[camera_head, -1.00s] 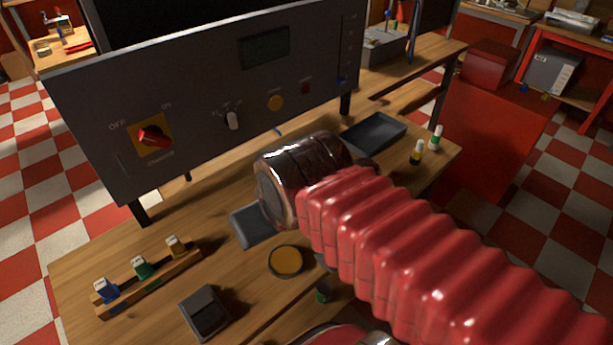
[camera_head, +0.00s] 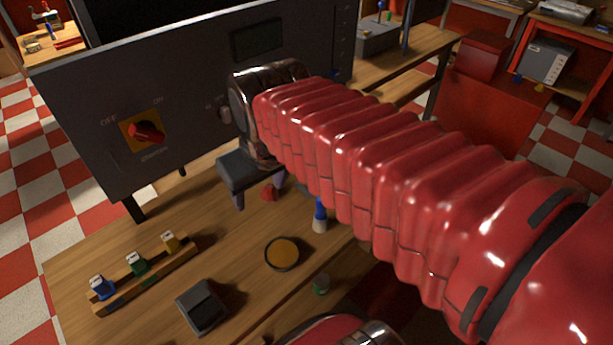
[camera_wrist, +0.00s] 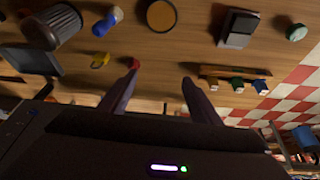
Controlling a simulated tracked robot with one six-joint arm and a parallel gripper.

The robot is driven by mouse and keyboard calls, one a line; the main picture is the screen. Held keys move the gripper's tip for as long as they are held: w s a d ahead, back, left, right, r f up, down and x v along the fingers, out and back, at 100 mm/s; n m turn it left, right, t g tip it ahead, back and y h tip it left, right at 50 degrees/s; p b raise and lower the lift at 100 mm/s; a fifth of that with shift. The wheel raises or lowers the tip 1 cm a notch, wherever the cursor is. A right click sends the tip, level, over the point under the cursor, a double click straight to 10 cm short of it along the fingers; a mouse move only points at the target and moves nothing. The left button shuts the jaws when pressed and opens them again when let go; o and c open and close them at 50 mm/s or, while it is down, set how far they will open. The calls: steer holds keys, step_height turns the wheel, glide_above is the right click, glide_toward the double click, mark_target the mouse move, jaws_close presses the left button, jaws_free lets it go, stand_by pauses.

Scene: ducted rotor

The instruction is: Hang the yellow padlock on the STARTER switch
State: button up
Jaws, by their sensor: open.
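The yellow padlock (camera_head: 170,242) sits at the right end of a small wooden rack (camera_head: 145,277), beside a green padlock (camera_head: 137,263) and a blue padlock (camera_head: 102,287). In the wrist view the yellow padlock (camera_wrist: 213,84) is at the rack's left end, right of my fingers. The STARTER switch (camera_head: 147,132) is a red rotary knob on a yellow plate at the panel's left; its label is blurred. My gripper (camera_head: 257,197) is open and empty above the table, in front of the panel and right of the rack. It also shows in the wrist view (camera_wrist: 160,72).
A small red object (camera_head: 268,192) is near my fingers. The wood between the dish and the rack is clear.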

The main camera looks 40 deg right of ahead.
steer(key=w+d+f+g, duration=0.1)
steer(key=w+d+f, duration=0.1)
steer(key=w+d, duration=0.3)
steer(key=w+d+f+g, duration=0.2)
steer(key=w+d, duration=0.3)
steer(key=d, duration=0.4)
steer(key=w+d+f+n+g, duration=0.1)
steer(key=w+d+f, duration=0.2)
steer(key=w+d, duration=0.2)
steer(key=shift+w+d+f, duration=0.2)
steer(key=shift+d, duration=0.4)
steer(key=shift+w+d+f, duration=0.15)
steer(key=shift+d+f, duration=0.05)
steer(key=shift+d, duration=0.4)
steer(key=shift+f, duration=4.3)
steer(key=shift+a+f, duration=0.15)
steer(key=shift+f, duration=2.45)
